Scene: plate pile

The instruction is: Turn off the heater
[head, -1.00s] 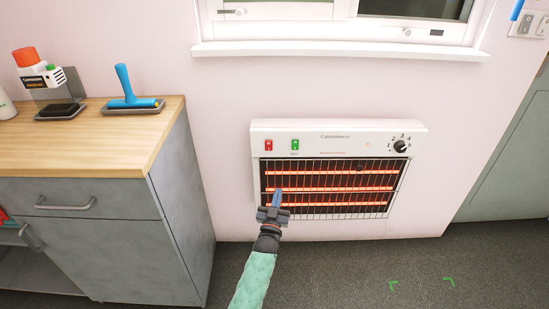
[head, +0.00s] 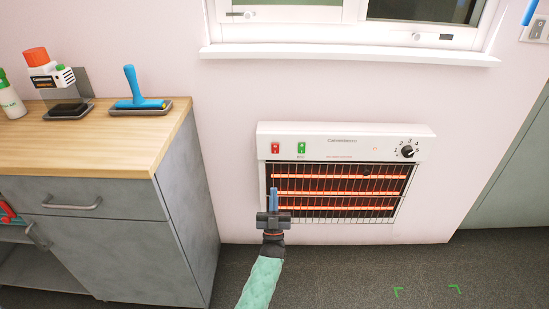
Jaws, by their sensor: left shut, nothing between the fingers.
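A white wall heater (head: 345,139) is mounted low on the pink wall, with several bars glowing orange behind its grille. A red switch (head: 276,148) and a green switch (head: 301,148) sit at its upper left. A black numbered knob (head: 407,151) is at its upper right. My left gripper (head: 274,190) points up in front of the heater's lower left part, below the red switch. Its blue fingers are shut and empty. Whether they touch the grille cannot be told. My right gripper is out of view.
A grey cabinet (head: 130,245) with a wooden top (head: 95,140) stands to the left. A window sill (head: 350,55) runs above the heater. The floor (head: 350,275) below is clear.

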